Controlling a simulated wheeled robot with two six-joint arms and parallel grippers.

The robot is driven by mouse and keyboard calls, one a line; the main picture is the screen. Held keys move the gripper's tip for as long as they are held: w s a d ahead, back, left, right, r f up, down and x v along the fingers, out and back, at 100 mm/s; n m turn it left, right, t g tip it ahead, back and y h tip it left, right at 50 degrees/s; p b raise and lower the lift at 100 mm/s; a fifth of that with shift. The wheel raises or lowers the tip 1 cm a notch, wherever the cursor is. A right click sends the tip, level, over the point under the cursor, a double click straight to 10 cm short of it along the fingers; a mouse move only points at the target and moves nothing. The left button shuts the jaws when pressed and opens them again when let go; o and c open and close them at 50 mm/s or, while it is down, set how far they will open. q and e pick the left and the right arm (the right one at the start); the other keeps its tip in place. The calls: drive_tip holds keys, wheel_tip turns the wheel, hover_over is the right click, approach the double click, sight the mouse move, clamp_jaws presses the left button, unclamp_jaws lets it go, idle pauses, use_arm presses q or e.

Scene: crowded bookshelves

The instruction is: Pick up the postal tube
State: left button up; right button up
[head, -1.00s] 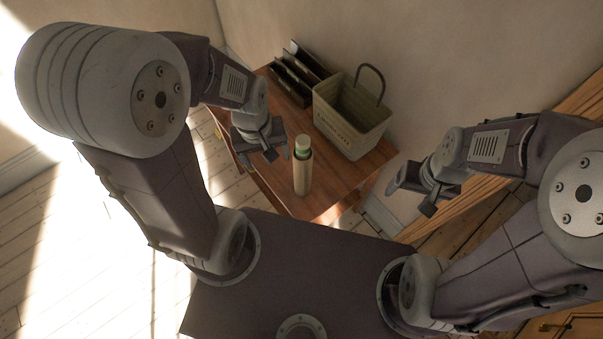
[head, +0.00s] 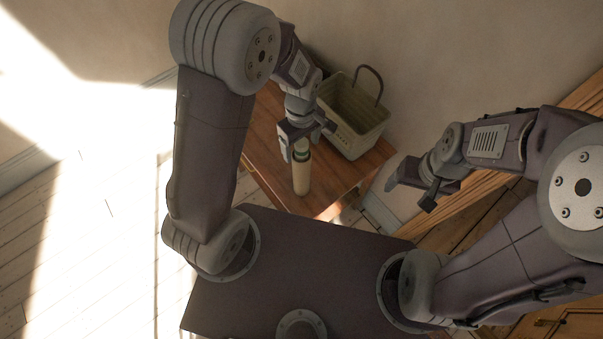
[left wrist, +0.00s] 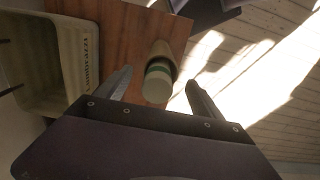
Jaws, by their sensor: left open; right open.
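The postal tube (head: 301,177) is a tan cylinder with a green band and a pale cap, standing upright on the wooden table near its front corner. In the left wrist view the tube (left wrist: 158,78) shows cap-first, between and beyond the fingertips. My left gripper (head: 307,142) is open above the tube's top and partly covers it in the head view. In the left wrist view the left gripper's fingers (left wrist: 155,88) are spread to either side of the cap. Whether they touch it I cannot tell. My right gripper (head: 413,188) is open and empty, off to the right of the table.
A pale green basket (head: 352,137) with a dark handle stands on the wooden table (head: 330,195) behind the tube, against the wall. The basket (left wrist: 68,62) also shows in the left wrist view. The table's front edge is close to the tube.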

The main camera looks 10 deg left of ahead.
sight(302, 156)
use_arm(q)
drive_tip(key=f, duration=0.2)
drive_tip(key=f+p, duration=0.1)
drive_tip(key=f, duration=0.1)
drive_tip(key=shift+s+f, duration=0.2)
drive_tip(key=shift+f, duration=0.1)
drive_tip(key=shift+w+f, duration=0.1)
drive_tip(key=shift+f, duration=0.2)
clamp_jaws()
